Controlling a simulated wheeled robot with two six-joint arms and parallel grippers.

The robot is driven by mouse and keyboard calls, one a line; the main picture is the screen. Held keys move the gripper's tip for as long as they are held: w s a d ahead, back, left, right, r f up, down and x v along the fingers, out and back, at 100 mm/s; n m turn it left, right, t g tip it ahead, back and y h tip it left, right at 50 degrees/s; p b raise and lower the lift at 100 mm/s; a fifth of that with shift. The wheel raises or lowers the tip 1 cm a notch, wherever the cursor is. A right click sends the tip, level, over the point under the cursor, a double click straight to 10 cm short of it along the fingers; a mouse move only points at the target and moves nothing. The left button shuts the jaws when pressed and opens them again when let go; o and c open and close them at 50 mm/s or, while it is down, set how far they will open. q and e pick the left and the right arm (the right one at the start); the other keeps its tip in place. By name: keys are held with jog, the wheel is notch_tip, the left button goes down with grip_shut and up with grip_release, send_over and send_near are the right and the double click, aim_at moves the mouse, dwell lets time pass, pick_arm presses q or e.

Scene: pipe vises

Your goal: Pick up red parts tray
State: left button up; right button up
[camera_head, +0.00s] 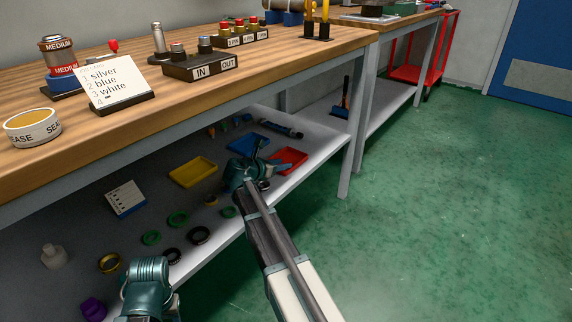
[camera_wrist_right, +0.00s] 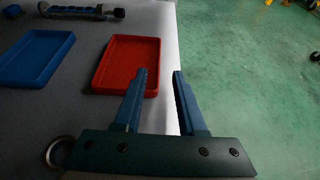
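The red parts tray (camera_head: 291,158) is a shallow rectangular tray lying flat on the grey lower shelf near its front edge. It also shows in the right wrist view (camera_wrist_right: 118,62). My right gripper (camera_wrist_right: 160,74) is open and empty, with its two blue fingers apart. In the wrist view the left finger overlaps the tray's near right corner, and the right finger is past the shelf edge, over the floor. I cannot tell whether the left finger touches the tray. In the head view my right gripper (camera_head: 270,163) is beside the tray. My left arm shows at the bottom left; its fingers are not visible.
A blue tray (camera_wrist_right: 36,57) lies left of the red one, and a yellow tray (camera_head: 193,171) farther left. A dark cylindrical tool (camera_wrist_right: 84,11) lies behind. A ring (camera_wrist_right: 57,150) sits close to the gripper base. The workbench top (camera_head: 120,135) overhangs the shelf; the green floor (camera_head: 440,200) is clear.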

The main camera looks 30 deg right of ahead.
aim_at(287, 160)
jog(key=b+x, duration=0.1)
jog(key=x, duration=0.4)
jog(key=shift+w+d+f+b, duration=0.15)
jog(key=shift+d+b, duration=0.05)
jog(key=shift+b, duration=0.1)
jog(key=shift+f+b+x, duration=0.15)
jog(key=shift+b+x, duration=0.5)
jog(key=shift+x, duration=0.65)
jog(key=shift+f+b+x, duration=0.15)
jog(key=shift+b+x, duration=0.45)
jog(key=shift+x, duration=0.75)
jog(key=shift+a+r, duration=0.1)
jog(key=shift+a, duration=0.1)
grip_shut()
